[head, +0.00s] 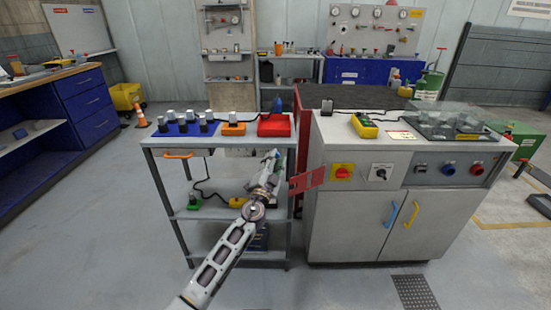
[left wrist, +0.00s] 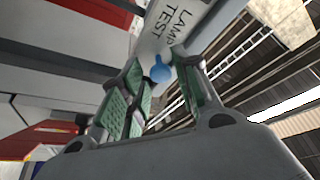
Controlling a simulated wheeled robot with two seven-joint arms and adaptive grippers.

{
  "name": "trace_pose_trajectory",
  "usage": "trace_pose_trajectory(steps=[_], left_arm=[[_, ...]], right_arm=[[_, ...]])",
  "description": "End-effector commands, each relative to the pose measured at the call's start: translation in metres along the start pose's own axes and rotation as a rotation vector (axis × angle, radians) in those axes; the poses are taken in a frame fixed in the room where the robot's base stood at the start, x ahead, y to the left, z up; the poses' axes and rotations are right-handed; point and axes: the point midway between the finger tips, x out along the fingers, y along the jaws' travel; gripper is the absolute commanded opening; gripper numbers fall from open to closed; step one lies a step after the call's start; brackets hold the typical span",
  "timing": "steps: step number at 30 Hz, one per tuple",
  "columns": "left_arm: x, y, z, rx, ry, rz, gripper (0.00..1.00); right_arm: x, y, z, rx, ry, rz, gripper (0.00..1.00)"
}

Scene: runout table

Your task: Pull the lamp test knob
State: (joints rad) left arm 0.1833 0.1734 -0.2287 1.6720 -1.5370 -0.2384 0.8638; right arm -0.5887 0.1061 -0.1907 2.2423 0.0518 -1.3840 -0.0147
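In the left wrist view a small blue knob (left wrist: 161,70) sits below a pale plate (left wrist: 172,35) lettered LAMP TEST. The fingers of my left gripper (left wrist: 160,83) stand apart on either side of the knob, with a gap visible between them. I cannot tell whether either finger touches it. My right gripper is in neither view.
A grey cabinet (head: 350,210) with switches and blue and yellow handles stands right of my left gripper. A red hinged panel (head: 307,180) juts out beside the gripper. A cart (head: 165,190) holding several blocks and a red box (head: 273,126) stands left. Floor in front is clear.

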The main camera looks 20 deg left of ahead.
Motion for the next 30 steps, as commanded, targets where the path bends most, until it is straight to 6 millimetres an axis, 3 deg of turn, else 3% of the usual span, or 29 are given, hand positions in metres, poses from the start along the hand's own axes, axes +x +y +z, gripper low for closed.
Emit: trace_pose_trajectory(steps=[6,18,25,30], left_arm=[[0.0109,0.0,0.0001,0.0,-0.001,0.0,0.31],[0.0132,-0.0002,0.0,0.0,0.0,0.0,0.31],[0.013,-0.0001,0.0,0.0,0.0,0.0,0.02],[0.0126,0.0001,0.0,0.0,0.0,0.0,0.0]], right_arm=[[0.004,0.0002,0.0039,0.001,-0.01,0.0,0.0],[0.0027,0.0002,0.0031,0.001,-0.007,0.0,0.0],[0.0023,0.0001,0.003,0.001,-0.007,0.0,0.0],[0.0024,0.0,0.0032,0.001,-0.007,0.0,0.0]])
